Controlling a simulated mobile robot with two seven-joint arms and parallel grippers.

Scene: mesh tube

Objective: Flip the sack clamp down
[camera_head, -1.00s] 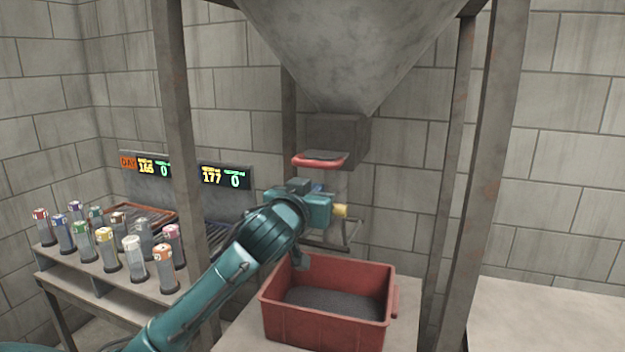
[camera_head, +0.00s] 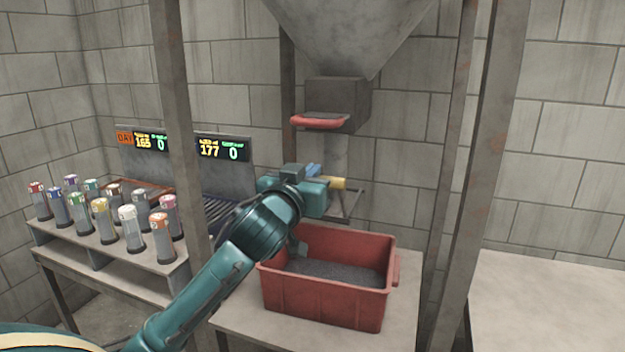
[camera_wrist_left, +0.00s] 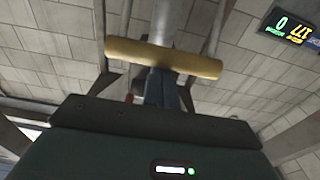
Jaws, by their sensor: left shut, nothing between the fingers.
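The sack clamp shows as a yellow grip bar (camera_head: 336,183) on a grey metal frame (camera_head: 347,206) below the hopper's spout. In the left wrist view the yellow bar (camera_wrist_left: 163,57) lies crosswise, in front of my left gripper's blue fingers (camera_wrist_left: 162,92). The fingers are shut with nothing between them. In the head view my left gripper (camera_head: 314,171) is beside the bar, its teal body hiding the bar's left part. I cannot tell whether the fingers touch the bar. My right gripper is not in view.
A red lever (camera_head: 320,122) sits on the spout box (camera_head: 345,100) above. A red bin (camera_head: 330,302) of dark grains stands below. Grey posts (camera_head: 180,150) flank the space. A rack of capped tubes (camera_head: 128,230) and displays (camera_head: 222,149) are at left.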

